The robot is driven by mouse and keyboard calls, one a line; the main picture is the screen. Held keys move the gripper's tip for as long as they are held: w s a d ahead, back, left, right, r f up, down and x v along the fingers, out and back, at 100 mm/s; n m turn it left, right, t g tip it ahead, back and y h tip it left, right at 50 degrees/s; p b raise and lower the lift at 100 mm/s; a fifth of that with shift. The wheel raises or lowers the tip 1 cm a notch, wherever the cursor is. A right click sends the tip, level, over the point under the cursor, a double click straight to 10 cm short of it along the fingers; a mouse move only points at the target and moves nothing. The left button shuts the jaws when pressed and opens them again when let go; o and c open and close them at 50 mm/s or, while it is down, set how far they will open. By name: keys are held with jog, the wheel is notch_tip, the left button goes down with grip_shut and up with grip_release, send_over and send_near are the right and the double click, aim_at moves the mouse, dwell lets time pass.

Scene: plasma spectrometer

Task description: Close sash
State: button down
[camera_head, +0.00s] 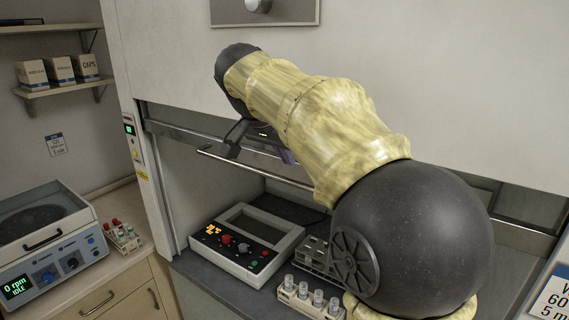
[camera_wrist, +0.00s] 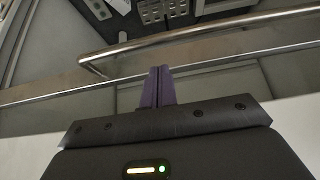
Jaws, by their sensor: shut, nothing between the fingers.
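The fume hood's sash is raised, with the hood opening clear below it. Its horizontal metal handle bar (camera_head: 250,170) runs along the lower front, partly hidden behind my arm. In the wrist view the handle bar (camera_wrist: 200,34) crosses the upper part of the picture, with its bent left end in sight. My gripper (camera_wrist: 158,70) has purple fingers pressed together with nothing between them. Its tips appear just short of the bar, over the sash's lower rail; I cannot tell whether they touch. In the head view my gripper (camera_head: 287,156) is mostly hidden by my arm.
Inside the hood stand an instrument with a screen and buttons (camera_head: 245,240), a grey rack (camera_head: 315,255) and a rack of capped vials (camera_head: 308,298). A centrifuge (camera_head: 45,245) and a tube rack (camera_head: 122,236) stand on the left counter. The hood's side post (camera_head: 140,150) bounds the opening.

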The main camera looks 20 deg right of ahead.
jog(key=shift+s+a+f, duration=0.1)
jog(key=shift+s+f, duration=0.05)
jog(key=shift+f, duration=0.45)
jog(key=shift+s+a+f, duration=0.1)
jog(key=shift+f, duration=0.5)
